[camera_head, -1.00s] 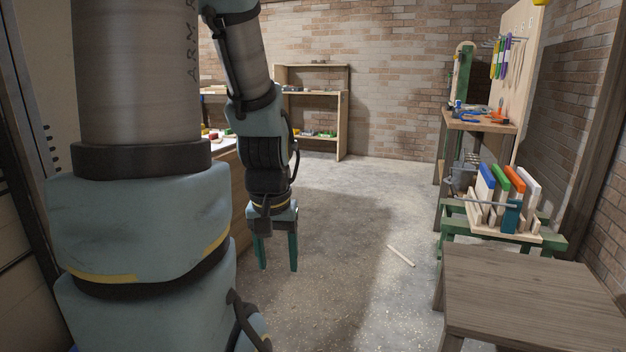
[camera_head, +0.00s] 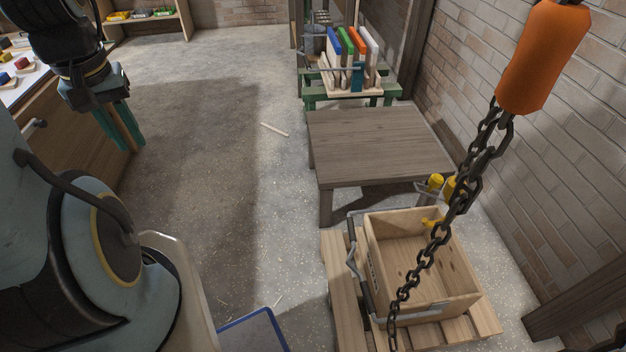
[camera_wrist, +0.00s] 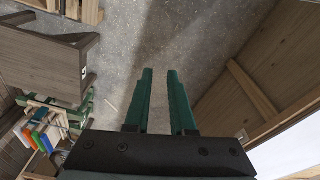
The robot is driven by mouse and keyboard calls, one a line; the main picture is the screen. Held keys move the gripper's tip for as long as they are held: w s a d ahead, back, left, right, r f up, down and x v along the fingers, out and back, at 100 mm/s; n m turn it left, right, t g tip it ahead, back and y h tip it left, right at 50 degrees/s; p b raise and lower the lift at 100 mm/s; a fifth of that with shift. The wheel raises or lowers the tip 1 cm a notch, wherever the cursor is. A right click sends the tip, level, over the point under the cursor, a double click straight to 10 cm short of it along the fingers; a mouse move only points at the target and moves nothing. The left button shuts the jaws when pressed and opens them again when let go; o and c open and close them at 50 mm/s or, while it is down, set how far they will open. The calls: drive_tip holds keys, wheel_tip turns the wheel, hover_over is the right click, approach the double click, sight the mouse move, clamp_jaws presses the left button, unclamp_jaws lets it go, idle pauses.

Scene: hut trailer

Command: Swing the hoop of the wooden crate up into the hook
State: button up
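The wooden crate (camera_head: 405,222) stands open-topped on a slatted pallet (camera_head: 338,285) at the lower right of the head view. A bent grey metal hoop (camera_head: 356,262) hangs low along the crate's left and near sides. A dark chain (camera_head: 437,238) comes down from an orange body (camera_head: 540,55) and passes in front of the crate. My gripper (camera_head: 128,132) is far to the left of the crate, pointing down. In the wrist view its green fingers (camera_wrist: 160,75) are apart with nothing between them.
A low wooden table (camera_head: 375,140) stands behind the crate, with a green bench (camera_head: 388,92) holding upright coloured boards beyond. Yellow items (camera_head: 435,182) are behind the crate. A brick wall bounds the right. A wooden cabinet (camera_head: 65,120) is beside my gripper. The middle floor is open.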

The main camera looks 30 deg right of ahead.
drive_tip(key=shift+n+g+h, duration=0.5)
drive_tip(key=shift+n+g, duration=0.1)
drive_tip(key=d+f+b, duration=0.1)
drive_tip(key=f+b, duration=0.1)
drive_tip(key=f, duration=0.1)
drive_tip(key=d+f+b, duration=0.1)
drive_tip(key=f+b, duration=0.1)
drive_tip(key=f, duration=0.1)
drive_tip(key=d+f+b, duration=0.2)
drive_tip(key=f, duration=0.1)
drive_tip(key=shift+w+f+b, duration=0.3)
drive_tip(key=shift+b, duration=0.1)
clamp_jaws()
drive_tip(key=d+f+n+g+h+b, duration=0.2)
drive_tip(key=d+f+n+h+b, duration=0.15)
drive_tip(key=d+f+b, duration=1.1)
drive_tip(key=d+f+n+g+h+b, duration=0.1)
drive_tip(key=d+f+n+h+b, duration=0.3)
drive_tip(key=d+f+b, duration=1.05)
drive_tip(key=d+f+n+g+h+b, duration=0.2)
drive_tip(key=d+f+n+b, duration=0.55)
drive_tip(key=f, duration=1.35)
drive_tip(key=s+d+f+m+b, duration=0.2)
drive_tip(key=s+d+f+b, duration=0.1)
drive_tip(key=d+f+b, duration=0.3)
drive_tip(key=shift+d+r+b, duration=0.15)
drive_tip(key=shift+r+b, duration=0.2)
drive_tip(key=shift+r, duration=2)
